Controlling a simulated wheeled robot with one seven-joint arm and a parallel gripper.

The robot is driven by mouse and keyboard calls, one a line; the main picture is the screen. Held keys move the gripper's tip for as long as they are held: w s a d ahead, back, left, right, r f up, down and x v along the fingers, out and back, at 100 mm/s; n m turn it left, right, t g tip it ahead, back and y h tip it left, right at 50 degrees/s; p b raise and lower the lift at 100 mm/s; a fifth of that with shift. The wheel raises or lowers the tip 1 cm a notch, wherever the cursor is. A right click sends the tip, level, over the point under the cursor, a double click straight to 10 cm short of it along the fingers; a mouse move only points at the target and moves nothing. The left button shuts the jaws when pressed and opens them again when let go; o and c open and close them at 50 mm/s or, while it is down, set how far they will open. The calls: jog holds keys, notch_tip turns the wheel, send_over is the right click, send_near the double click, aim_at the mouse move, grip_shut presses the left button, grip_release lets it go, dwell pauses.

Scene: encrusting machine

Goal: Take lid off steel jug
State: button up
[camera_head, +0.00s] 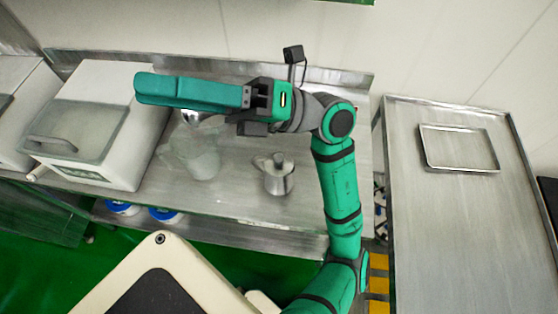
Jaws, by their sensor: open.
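The steel jug (278,184) stands upright on the steel worktop, right of the middle of the bench, with its handle toward the left. Its lid (278,163), with a small knob on top, is on the jug. My gripper (150,90) is open, its long green fingers reaching left above the bench. It is up and to the left of the jug in the picture and apart from it. The fingers overlap in this view, so the gap between them is hard to see. Nothing shows held in them.
A clear pitcher (196,160) stands left of the jug, partly hidden by my gripper. A white machine (110,118) with a grey lid stands at the bench's left. A shallow metal tray (460,168) lies on the right steel table (440,230).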

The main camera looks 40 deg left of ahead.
jog(key=s+a+f+t+h, duration=0.2)
jog(key=a+f+t+h, duration=0.15)
jog(key=f, duration=0.25)
jog(key=m+t+h, duration=0.3)
jog(key=t+h, duration=0.8)
jog(key=t, duration=0.4)
send_over(279, 158)
notch_tip(279, 158, down, 13)
notch_tip(279, 158, down, 5)
jog(key=shift+d+r, duration=0.15)
jog(key=shift+r, duration=0.05)
jog(key=shift+f, duration=2.85)
grip_shut()
